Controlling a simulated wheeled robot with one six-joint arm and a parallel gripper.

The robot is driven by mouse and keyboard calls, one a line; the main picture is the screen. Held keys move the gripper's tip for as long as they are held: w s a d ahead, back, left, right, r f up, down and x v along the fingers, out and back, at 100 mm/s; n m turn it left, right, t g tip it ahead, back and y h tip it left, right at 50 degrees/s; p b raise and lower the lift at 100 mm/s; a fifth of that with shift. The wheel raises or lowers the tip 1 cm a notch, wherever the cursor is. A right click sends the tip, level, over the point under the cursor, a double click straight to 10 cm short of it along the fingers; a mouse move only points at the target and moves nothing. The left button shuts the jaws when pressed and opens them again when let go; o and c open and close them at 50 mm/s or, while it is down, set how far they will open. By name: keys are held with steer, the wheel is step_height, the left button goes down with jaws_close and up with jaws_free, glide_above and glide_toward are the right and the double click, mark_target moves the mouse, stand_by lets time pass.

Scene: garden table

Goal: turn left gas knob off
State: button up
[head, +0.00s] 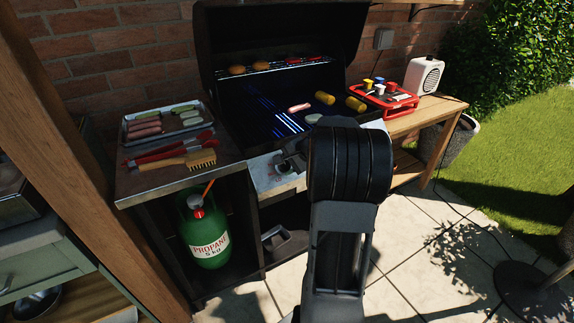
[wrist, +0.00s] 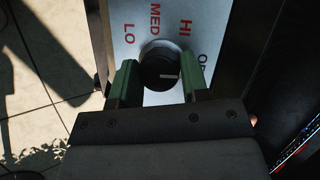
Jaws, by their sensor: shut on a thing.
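The gas knob (wrist: 158,72) is black and round, on a pale control panel (wrist: 131,46) with red LO, MED and HI marks and a partly hidden mark starting with O. A short white line shows on the knob's face, lying nearly level in the wrist view. My gripper (wrist: 159,64) has its two green fingers on either side of the knob and is shut on it. In the head view the panel (head: 266,178) is on the grill's front, left of my arm, which hides much of it. My gripper (head: 290,160) is at the panel there, its fingertips hard to see.
The grill lid (head: 280,28) is open, with food on the racks. A green propane bottle (head: 205,232) stands below. A wooden side table (head: 440,112) is at right.

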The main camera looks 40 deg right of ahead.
steer(key=shift+s+f+m, duration=0.1)
steer(key=shift+m, duration=0.3)
steer(key=o, duration=0.9)
steer(key=p+v, duration=0.2)
steer(key=v, duration=1.2)
steer(key=shift+f, duration=0.1)
